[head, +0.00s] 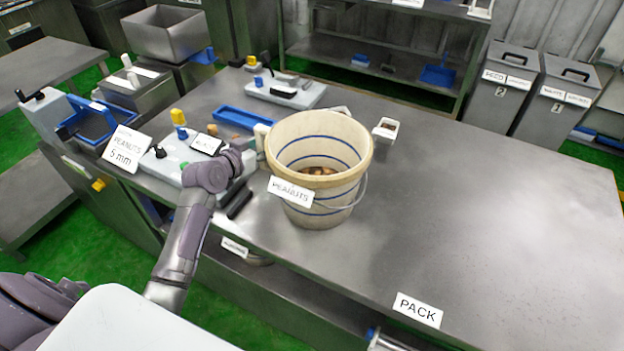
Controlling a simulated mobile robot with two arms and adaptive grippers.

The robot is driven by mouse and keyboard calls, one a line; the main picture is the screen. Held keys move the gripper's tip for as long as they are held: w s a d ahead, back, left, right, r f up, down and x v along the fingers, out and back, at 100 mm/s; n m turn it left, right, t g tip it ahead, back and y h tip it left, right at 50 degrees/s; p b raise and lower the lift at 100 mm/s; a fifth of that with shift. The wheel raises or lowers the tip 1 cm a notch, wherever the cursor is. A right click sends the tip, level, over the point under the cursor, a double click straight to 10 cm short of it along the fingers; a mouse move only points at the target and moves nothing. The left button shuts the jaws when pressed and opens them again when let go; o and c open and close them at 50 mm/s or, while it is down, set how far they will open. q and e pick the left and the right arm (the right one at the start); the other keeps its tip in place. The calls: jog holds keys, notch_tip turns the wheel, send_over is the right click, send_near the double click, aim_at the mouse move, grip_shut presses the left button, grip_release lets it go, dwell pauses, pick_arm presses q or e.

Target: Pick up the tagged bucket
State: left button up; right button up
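The tagged bucket (290,224) is cream with blue bands and a wire handle hanging at its right side. It stands upright on the steel table, and a white tag (290,191) on its front reads PEANUTS. Some brown contents (318,171) show low inside it. My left arm comes in from the lower left, and its wrist (212,176) is just left of the bucket. Dark parts (239,200) show between wrist and bucket. I cannot make out the gripper's fingers or whether they touch the bucket. My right gripper is not in view.
The steel table (480,210) is clear right of the bucket, up to the PACK label (417,310). A small white container (385,130) stands behind the bucket. A blue tray (241,118) and white devices (285,90) crowd the left. Grey bins (503,85) stand beyond.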

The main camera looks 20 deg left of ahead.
pick_arm(q)
grip_shut()
jog(key=shift+w+r, duration=0.1)
jog(key=shift+r, duration=0.05)
jog(key=shift+r, duration=0.1)
